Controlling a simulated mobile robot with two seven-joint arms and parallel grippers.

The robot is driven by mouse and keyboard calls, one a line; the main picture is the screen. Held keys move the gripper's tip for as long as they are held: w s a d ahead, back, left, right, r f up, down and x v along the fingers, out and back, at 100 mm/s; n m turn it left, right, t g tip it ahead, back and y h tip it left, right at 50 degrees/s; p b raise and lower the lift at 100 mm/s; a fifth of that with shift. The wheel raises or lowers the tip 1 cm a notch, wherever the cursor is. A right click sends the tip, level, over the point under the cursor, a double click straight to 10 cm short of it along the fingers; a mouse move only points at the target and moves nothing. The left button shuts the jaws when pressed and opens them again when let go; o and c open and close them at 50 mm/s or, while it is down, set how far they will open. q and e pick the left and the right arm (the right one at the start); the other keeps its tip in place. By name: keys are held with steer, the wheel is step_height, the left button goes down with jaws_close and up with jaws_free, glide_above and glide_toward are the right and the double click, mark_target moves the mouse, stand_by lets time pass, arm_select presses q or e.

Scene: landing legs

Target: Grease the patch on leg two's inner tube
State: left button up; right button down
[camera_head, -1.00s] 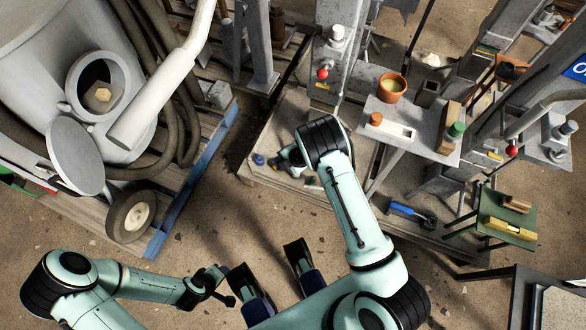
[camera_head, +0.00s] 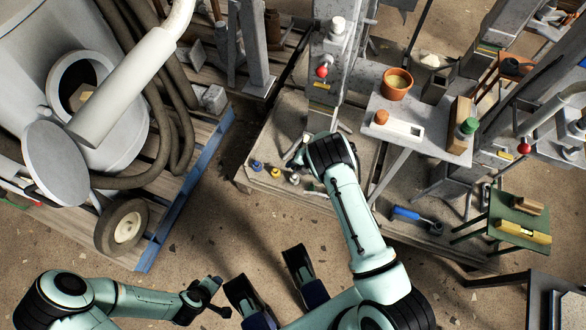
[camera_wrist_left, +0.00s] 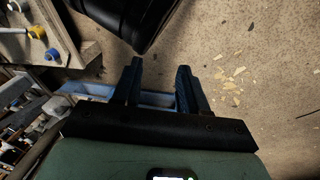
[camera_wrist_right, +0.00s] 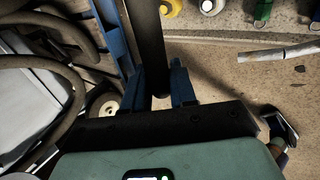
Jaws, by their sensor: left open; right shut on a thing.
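My right gripper (camera_wrist_right: 157,85) is shut on a dark rod (camera_wrist_right: 148,40), which runs away from the fingers to the top of the right wrist view. The rod's far end is out of that view. In the head view the right wrist is mostly hidden behind the bent right arm. My left gripper (camera_wrist_left: 158,80) is open and empty over the floor; it also shows low in the head view (camera_head: 219,294). Grey upright legs stand at the back, one with a yellow label (camera_head: 322,85). I cannot tell which is leg two, nor make out the patch.
Small capped items (camera_head: 275,172) stand on the pallet near the right wrist. A blue-handled tool (camera_head: 408,213) lies right. A large tank (camera_head: 45,100) stands left.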

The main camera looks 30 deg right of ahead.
steer(key=w+d+b, duration=0.2)
steer(key=shift+w+d+f, duration=0.1)
steer(key=shift+w+d, duration=0.05)
steer(key=shift+d, duration=0.25)
arm_select(q)
steer(key=s+a+f+g, duration=0.1)
steer(key=s+f, duration=0.3)
steer(key=f, duration=0.1)
steer(key=shift+s+g+b, duration=0.2)
steer(key=shift+g+b, duration=0.15)
steer(key=shift+g, duration=0.05)
arm_select(e)
steer(key=shift+w+d, duration=0.2)
steer(key=shift+d, duration=0.05)
arm_select(q)
steer(key=shift+a, duration=0.1)
arm_select(e)
steer(key=shift+r, duration=0.2)
steer(key=shift+r, duration=0.25)
arm_select(q)
steer(key=shift+r, duration=0.25)
arm_select(e)
steer(key=shift+s, duration=0.1)
arm_select(q)
steer(key=shift+f+b, duration=0.35)
steer(key=shift+f, duration=0.3)
arm_select(e)
steer(key=shift+w+d, duration=0.5)
steer(key=shift+d, duration=0.1)
steer(key=shift+f, duration=0.1)
